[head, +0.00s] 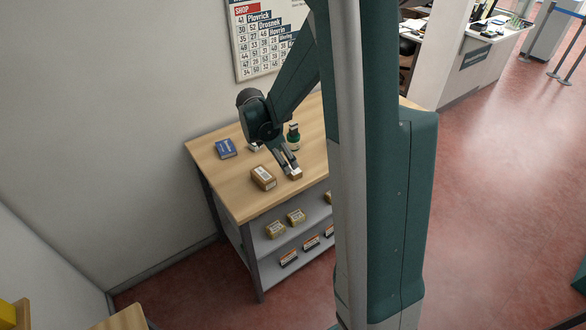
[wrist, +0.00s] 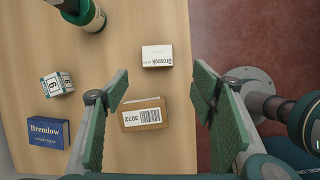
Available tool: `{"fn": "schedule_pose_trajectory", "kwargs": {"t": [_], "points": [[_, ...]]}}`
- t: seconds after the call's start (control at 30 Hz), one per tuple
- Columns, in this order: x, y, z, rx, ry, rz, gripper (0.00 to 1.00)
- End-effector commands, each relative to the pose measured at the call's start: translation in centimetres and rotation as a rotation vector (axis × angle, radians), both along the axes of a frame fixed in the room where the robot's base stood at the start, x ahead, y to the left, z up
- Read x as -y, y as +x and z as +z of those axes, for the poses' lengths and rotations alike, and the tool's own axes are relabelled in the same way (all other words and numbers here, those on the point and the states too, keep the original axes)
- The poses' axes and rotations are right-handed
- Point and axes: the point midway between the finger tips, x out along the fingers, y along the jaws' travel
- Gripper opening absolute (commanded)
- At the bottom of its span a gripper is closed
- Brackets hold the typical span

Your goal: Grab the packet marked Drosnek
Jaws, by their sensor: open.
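The packet marked Drosnek (wrist: 157,56) is a small box with a pale printed face, lying on the wooden table top near its edge in the wrist view. In the head view a small packet, which looks like the same one (head: 296,174), lies just at my gripper's tips. My gripper (head: 288,164) points down over the table. In the wrist view its two fingers (wrist: 160,84) are wide apart with nothing held between them. The Drosnek packet shows beyond the fingertips, roughly between their lines. Whether a finger touches it cannot be told.
A brown carton with a barcode label (wrist: 143,115) lies close to the Drosnek packet. A blue Bremlow box (wrist: 48,132), a white numbered cube (wrist: 56,84) and a green-and-dark bottle-like object (wrist: 88,14) stand on the table (head: 215,178). Packets (head: 296,216) lie on the shelves below.

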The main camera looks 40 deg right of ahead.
Motion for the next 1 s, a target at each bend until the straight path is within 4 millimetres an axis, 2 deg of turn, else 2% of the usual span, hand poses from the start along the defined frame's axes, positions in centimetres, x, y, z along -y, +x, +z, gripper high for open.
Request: {"fn": "schedule_pose_trajectory", "kwargs": {"t": [0.23, 0.73, 1.0], "points": [[1.5, 0.5, -1.0, -0.059, -0.014, 0.055, 0.57], [1.7, 0.6, -1.4, -0.067, -0.015, 0.064, 0.57], [2.4, 0.6, -3.0, -0.067, -0.015, 0.063, 0.57]]}}
